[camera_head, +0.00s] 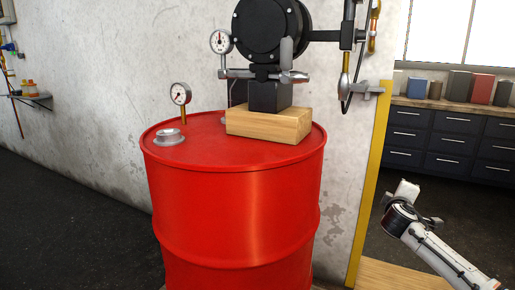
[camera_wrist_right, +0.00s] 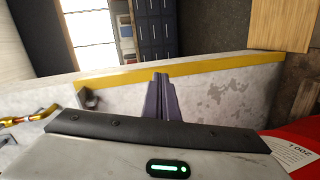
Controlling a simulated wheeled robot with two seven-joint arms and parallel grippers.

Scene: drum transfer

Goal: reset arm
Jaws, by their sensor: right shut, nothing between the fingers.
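My right arm comes in at the lower right of the head view, right of the yellow wall edge and well apart from the drum. In the right wrist view my right gripper (camera_wrist_right: 161,85) is shut, with its two grey fingers together and nothing between them. The red drum (camera_head: 235,215) stands upright at the middle of the head view. A corner of it also shows at the lower right of the wrist view (camera_wrist_right: 292,148). My left gripper is not in view.
On the drum stand a wooden block (camera_head: 268,124) under a black pump (camera_head: 268,30), a gauge (camera_head: 181,94) and a metal cap (camera_head: 170,137). A concrete wall (camera_head: 110,80) ends at a yellow edge (camera_head: 369,190). Dark drawers (camera_head: 450,135) stand behind at right.

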